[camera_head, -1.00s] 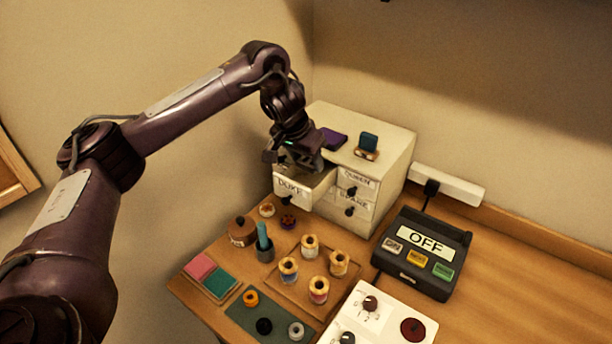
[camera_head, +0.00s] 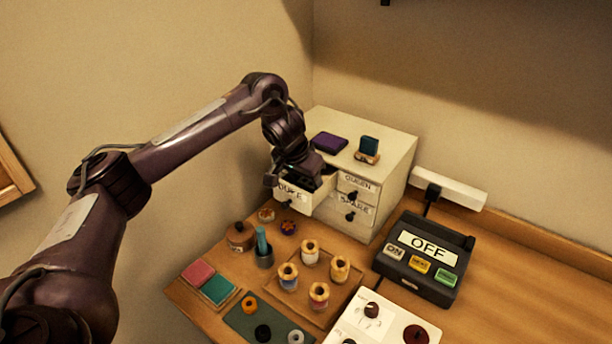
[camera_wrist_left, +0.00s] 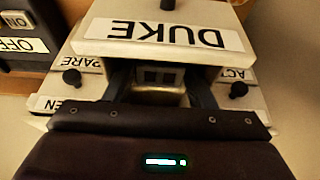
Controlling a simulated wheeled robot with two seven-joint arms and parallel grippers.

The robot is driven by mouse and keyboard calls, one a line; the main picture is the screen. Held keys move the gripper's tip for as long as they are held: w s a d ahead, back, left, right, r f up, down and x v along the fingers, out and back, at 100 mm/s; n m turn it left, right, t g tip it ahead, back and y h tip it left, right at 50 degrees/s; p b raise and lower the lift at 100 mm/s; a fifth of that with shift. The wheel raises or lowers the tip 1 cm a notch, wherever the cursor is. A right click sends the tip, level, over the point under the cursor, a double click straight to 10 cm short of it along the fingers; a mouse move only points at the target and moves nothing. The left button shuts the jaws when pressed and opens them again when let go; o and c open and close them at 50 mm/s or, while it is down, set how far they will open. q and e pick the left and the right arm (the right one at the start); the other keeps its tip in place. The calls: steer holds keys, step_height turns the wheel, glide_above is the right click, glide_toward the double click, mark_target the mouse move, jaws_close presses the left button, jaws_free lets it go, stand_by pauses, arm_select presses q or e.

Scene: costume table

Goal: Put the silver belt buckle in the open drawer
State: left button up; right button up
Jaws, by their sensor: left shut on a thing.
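The open drawer (camera_head: 303,203), labelled DUKE, sticks out of the left side of the cream cabinet. It also fills the top of the wrist view (camera_wrist_left: 150,53), its label upside down. My left gripper (camera_head: 299,184) points down into the drawer, its fingertips hidden behind the drawer front in the head view. In the wrist view its two fingers are shut on a small greyish piece with dark openings, which appears to be the silver belt buckle (camera_wrist_left: 160,77). I cannot tell whether it touches the drawer floor. My right gripper is not in view.
The cabinet (camera_head: 388,150) has closed drawers beside the open one; a purple block (camera_head: 329,142) and a teal piece on a stand (camera_head: 369,146) sit on top. Spools (camera_head: 309,252), a brown pot (camera_head: 240,236) and a black OFF box (camera_head: 424,257) stand in front and right.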

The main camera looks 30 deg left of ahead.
arm_select(q)
steer(key=o, duration=0.7)
steer(key=shift+r, duration=0.35)
steer(key=p+v, duration=0.4)
steer(key=v, duration=0.8)
steer(key=shift+r, duration=0.3)
